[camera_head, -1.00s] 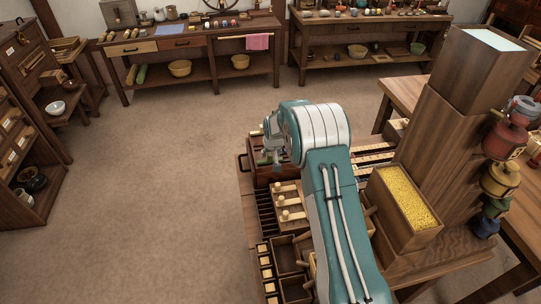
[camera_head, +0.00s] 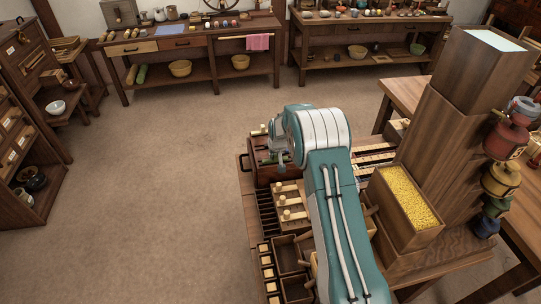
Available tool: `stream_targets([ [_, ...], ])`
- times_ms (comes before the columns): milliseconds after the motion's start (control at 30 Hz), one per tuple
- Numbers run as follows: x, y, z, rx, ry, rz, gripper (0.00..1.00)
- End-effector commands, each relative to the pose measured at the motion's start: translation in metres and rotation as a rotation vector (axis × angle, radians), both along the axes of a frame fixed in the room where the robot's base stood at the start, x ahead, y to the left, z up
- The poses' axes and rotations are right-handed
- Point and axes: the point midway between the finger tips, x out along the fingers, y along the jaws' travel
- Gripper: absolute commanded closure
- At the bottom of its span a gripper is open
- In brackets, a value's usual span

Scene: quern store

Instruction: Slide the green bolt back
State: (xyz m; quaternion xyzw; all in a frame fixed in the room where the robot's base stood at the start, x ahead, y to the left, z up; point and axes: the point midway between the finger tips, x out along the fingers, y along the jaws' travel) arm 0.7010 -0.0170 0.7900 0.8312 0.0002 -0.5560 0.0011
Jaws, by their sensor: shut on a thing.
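My gripper (camera_head: 277,157) is at the far end of the work table, bent down over a dark red-brown box. It is small in the picture and partly hidden by my own arm. A bit of green, the green bolt (camera_head: 267,161), shows at the fingers on top of the box (camera_head: 262,177). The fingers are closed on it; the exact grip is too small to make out. The bolt's far end and the right part of the box are hidden behind my arm.
Light wooden blocks with round knobs (camera_head: 287,200) stand just in front of the box. Small open trays (camera_head: 287,255) lie nearer. A bin of yellow grain (camera_head: 407,197) and a tall wooden column (camera_head: 455,130) stand to the right. The floor at left is clear.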

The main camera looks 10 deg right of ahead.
Motion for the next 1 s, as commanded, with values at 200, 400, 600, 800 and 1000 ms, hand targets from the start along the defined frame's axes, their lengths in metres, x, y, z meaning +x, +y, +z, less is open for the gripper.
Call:
stream_targets([
  [200,0.0,-0.028,-0.001,0.0,0.0,-0.003,1.0],
  [400,0.0,-0.029,-0.002,-0.001,0.0,-0.003,1.0],
  [600,0.0,-0.029,-0.001,0.0,0.0,-0.002,0.43],
  [800,-0.001,-0.027,0.0,-0.001,-0.001,-0.002,0.43],
  [1000,-0.003,-0.026,0.008,-0.001,-0.003,-0.002,0.43],
])
